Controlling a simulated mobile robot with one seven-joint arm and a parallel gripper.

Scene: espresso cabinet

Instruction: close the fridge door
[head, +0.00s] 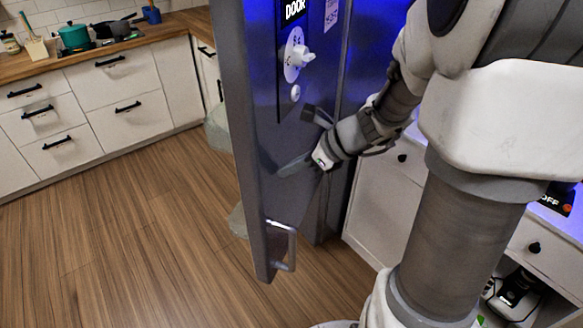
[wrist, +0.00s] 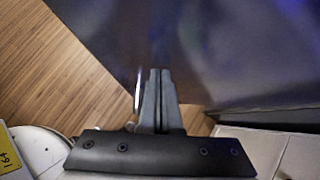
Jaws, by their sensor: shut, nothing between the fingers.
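The fridge door (head: 262,205) is a tall grey metal slab standing open, swung out over the wooden floor. Its face turned towards me bears a dial and a dark panel marked "DOOR". A silver bar handle (head: 292,248) sits low on this face. My gripper (head: 280,171) is shut and empty, in front of the door face, above the handle and apart from it. In the wrist view the fingers (wrist: 160,74) are together, pointing at a dark, blurred bluish surface. I cannot tell whether the fingertips touch it. The fridge interior is hidden.
White drawer cabinets with a wooden counter (head: 110,45) line the back left. A teal pot (head: 74,36) and a dark pan (head: 113,28) stand there. The wooden floor (head: 130,240) left of the door is clear. A white cabinet (head: 383,200) stands right of the door, behind my arm.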

